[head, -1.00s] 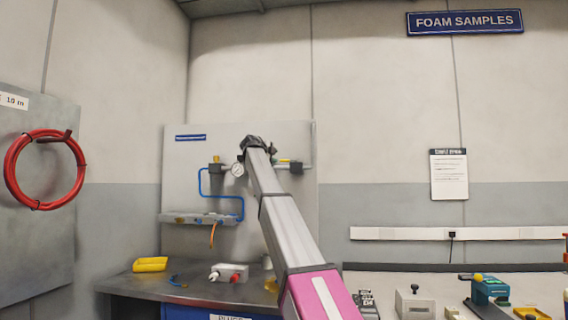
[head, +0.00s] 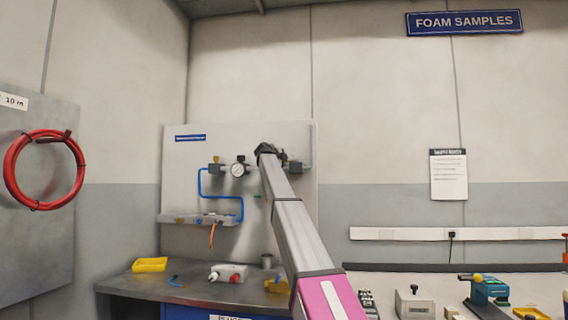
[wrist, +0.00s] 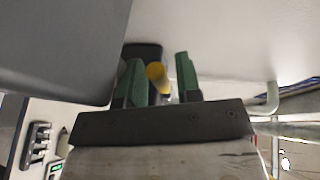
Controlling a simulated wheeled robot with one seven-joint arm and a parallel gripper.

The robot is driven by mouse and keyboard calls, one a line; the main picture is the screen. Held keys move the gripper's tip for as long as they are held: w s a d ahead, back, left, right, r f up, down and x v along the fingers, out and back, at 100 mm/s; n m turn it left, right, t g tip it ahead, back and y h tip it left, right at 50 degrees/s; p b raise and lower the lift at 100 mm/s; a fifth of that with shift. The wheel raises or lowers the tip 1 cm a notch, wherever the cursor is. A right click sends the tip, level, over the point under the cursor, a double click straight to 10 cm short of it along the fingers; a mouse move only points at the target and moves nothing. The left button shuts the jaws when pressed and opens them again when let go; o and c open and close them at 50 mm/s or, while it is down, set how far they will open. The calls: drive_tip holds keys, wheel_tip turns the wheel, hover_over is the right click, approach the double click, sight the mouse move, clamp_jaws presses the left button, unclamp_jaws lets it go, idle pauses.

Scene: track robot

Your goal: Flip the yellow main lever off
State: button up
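In the wrist view my gripper (wrist: 160,82) has two green fingers standing apart, open. The yellow lever (wrist: 155,72) shows between them, closer to the left finger, with a dark block (wrist: 143,50) behind it. I cannot tell whether the left finger touches it. In the head view my arm stretches up to the pale wall panel (head: 180,150) and hides the lever. I cannot make out the gripper's fingers clearly there.
A second bench stands at right.

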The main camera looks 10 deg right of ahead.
clamp_jaws()
drive_tip(key=shift+s+a+n+t+y, duration=0.1)
drive_tip(key=shift+s+n+t+y, duration=0.4)
drive_tip(key=shift+n+y, duration=0.35)
drive_tip(key=shift+s+d+n+t+y, duration=0.1)
drive_tip(key=shift+s+n+t+y, duration=0.25)
drive_tip(key=shift+n+t+y, duration=0.45)
drive_tip(key=shift+s+a+n+t+y, duration=0.1)
drive_tip(key=shift+s+n+t+y, duration=0.25)
drive_tip(key=shift+n+y, duration=0.5)
drive_tip(key=shift+y, duration=0.3)
drive_tip(key=shift+o, duration=1.5)
unclamp_jaws()
drive_tip(key=v, duration=1.1)
